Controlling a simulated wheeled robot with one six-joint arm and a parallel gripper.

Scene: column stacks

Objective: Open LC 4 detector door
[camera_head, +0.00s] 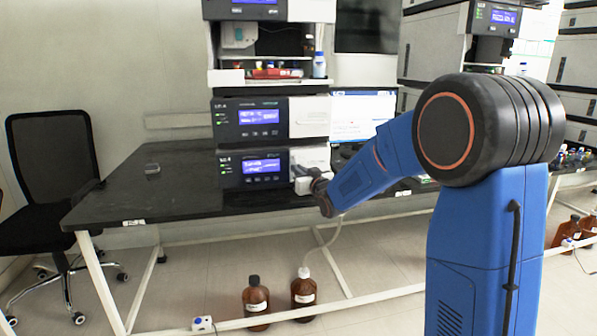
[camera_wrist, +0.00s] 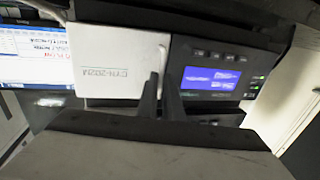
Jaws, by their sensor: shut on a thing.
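The detector door is a white panel (camera_head: 310,157) at the right of the lower dark module (camera_head: 253,168) in the stack on the bench. In the wrist view the door (camera_wrist: 115,75) is upside down, left of the module's blue screen (camera_wrist: 210,79). A thin pale handle (camera_wrist: 160,58) runs along the door's edge by the dark panel. My gripper (camera_head: 305,181) is at the front of the door. In the wrist view its two dark fingers (camera_wrist: 161,92) are shut on the handle. The door looks about flush, but the fingers and wrist hide part of it.
Another module (camera_head: 249,125) sits directly above, and a shelf with bottles (camera_head: 319,65) is higher up. A monitor (camera_head: 362,116) stands to the right. The black bench (camera_head: 140,200) is mostly clear at left. Brown bottles (camera_head: 256,300) stand on the floor below.

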